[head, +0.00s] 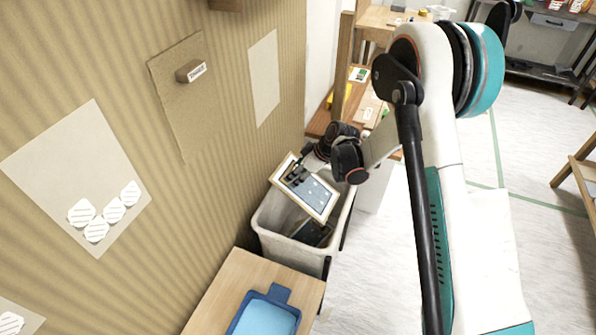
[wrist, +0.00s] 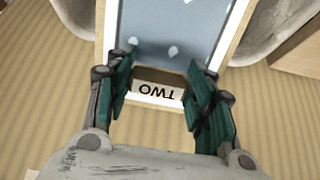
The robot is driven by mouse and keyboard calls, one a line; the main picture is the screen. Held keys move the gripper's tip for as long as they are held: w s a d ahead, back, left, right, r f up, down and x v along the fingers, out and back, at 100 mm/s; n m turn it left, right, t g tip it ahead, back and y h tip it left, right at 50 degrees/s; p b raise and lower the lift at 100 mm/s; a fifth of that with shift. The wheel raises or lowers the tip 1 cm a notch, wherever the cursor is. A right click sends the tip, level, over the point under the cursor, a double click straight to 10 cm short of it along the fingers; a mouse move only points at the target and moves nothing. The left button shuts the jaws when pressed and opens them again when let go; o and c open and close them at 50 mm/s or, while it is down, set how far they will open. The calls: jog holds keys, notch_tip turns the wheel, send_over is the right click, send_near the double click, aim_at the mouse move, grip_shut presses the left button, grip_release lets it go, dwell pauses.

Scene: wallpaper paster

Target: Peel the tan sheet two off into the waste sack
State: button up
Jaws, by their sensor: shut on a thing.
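My gripper (head: 297,174) is shut on the tab block marked TWO (wrist: 158,90), seen upside down between the fingers in the wrist view. The block belongs to sheet two (head: 318,196), a panel with a cream-tan border and a blue-grey middle with white flecks. The sheet is off the wall and hangs tilted over the mouth of the waste sack (head: 272,240), a whitish open-topped container beside the wall. It also shows in the wrist view (wrist: 180,30). Another dark panel (head: 312,233) lies inside the sack.
The striped wall (head: 120,60) holds another tan sheet (head: 178,115) with a labelled block, a pale bare patch (head: 264,78), and a patch with several white round pads (head: 97,231). A wooden table (head: 225,295) with a blue tray (head: 288,300) stands in front of the sack.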

jog(key=shift+f, duration=2.55)
jog(key=o, duration=1.2)
jog(key=shift+c, duration=0.2)
jog(key=v, duration=1.2)
